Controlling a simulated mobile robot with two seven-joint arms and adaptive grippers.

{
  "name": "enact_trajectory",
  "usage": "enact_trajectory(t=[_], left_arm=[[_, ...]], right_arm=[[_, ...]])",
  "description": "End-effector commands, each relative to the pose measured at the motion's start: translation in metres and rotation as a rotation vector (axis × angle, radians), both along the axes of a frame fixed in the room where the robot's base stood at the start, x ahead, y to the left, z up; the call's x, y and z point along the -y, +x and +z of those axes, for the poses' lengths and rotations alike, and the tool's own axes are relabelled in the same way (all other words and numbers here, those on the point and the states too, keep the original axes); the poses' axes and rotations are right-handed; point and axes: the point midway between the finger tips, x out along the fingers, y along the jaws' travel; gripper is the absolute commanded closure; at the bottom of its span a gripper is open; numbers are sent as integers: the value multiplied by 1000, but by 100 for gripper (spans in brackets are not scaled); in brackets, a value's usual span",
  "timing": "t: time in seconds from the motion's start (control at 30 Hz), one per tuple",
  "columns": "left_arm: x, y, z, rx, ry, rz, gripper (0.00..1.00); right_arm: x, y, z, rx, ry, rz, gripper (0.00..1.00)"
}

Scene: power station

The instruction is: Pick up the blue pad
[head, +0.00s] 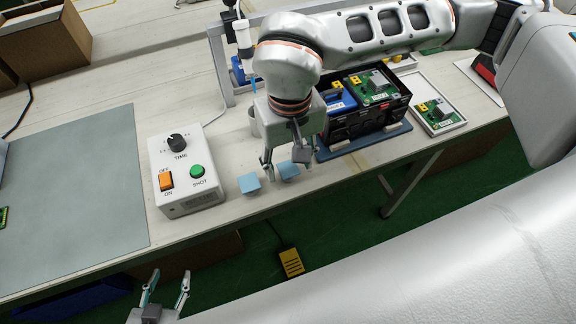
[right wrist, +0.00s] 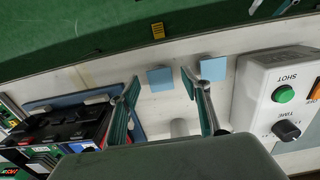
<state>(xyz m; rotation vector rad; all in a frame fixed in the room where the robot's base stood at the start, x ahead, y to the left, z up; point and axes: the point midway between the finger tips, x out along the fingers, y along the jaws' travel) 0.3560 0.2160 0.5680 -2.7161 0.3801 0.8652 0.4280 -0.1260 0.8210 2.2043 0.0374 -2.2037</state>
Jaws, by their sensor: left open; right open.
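Two small square light-blue pads lie on the table near its front edge. The left pad (head: 249,184) is close to the control box; the right pad (head: 288,171) is below my right gripper (head: 287,163). My right gripper is open and points down, its fingers either side of the right pad in the picture. In the right wrist view, that pad (right wrist: 160,79) shows between the open fingers (right wrist: 160,77), and the other pad (right wrist: 213,69) is just outside one finger. Contact cannot be told. My left gripper (head: 165,288) is open and empty, low in front of the table.
A white control box (head: 185,170) with an orange switch, green button and black knob stands left of the pads. A black crate (head: 365,118) with parts is to the right. A dispenser stand (head: 222,65) is behind. A grey mat (head: 75,200) lies at left.

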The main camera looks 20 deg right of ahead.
Motion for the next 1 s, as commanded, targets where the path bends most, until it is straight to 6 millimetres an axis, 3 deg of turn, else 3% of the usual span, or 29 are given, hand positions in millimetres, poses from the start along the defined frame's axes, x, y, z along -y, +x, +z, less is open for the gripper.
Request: enact_trajectory(t=[0.87,0.97,1.0], left_arm=[[1,0,-1,0,0,-2,55],[1,0,-1,0,0,-2,55],[1,0,-1,0,0,-2,55]], right_arm=[[0,0,-5,0,0,0,53],[0,0,-5,0,0,0,79],[0,0,-5,0,0,0,83]])
